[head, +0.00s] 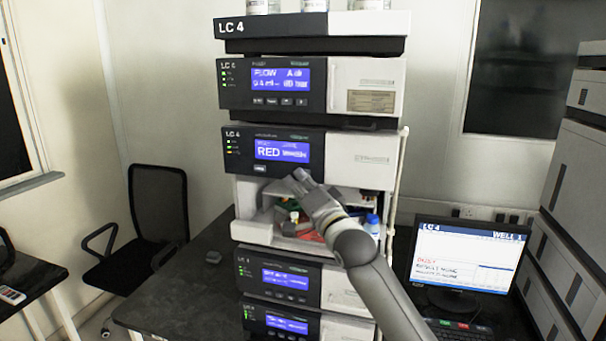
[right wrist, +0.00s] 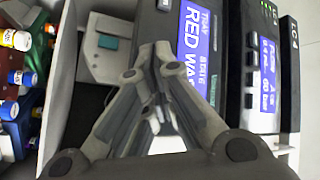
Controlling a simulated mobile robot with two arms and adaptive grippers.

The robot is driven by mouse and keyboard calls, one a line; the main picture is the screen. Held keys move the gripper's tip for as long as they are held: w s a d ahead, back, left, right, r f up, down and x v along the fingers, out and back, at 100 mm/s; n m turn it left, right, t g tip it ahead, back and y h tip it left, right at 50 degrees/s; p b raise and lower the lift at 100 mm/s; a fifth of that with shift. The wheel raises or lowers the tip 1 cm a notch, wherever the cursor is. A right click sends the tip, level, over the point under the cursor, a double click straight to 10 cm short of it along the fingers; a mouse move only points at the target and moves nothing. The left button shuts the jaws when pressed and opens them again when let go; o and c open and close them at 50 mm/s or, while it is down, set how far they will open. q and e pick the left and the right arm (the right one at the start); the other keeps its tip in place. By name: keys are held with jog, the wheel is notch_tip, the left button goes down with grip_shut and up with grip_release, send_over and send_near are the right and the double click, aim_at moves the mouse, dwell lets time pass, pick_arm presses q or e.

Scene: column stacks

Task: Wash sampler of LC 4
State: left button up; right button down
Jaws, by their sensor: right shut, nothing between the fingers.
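The LC 4 sampler (head: 365,160) is the module in the middle of the stack, with a blue display (head: 282,150) reading RED. A small button (head: 260,168) sits below the display's left end. Below it is an open bay (head: 257,228) holding coloured items and a blue-capped bottle (head: 372,222). My right gripper (head: 298,174) is shut and empty, at the panel's lower edge, right of the button. In the right wrist view its fingertips (right wrist: 153,48) are beside the display (right wrist: 195,50); contact cannot be told. My left gripper is not in view.
Other LC 4 modules (head: 363,85) stand above and below the sampler, with bottles (head: 262,6) on top. A monitor (head: 465,262) stands right of the stack. A black chair (head: 158,200) is at the left. The dark bench (head: 185,290) is mostly clear left of the stack.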

jog(key=shift+s+a+p, duration=0.2)
jog(key=shift+s+p, duration=0.15)
jog(key=shift+s, duration=0.45)
jog(key=s, duration=0.1)
jog(key=s+a+p, duration=0.1)
jog(key=s, duration=0.1)
jog(key=s+p, duration=0.1)
jog(key=shift+s+a, duration=0.25)
jog(key=shift+s, duration=0.1)
dwell(0.4)
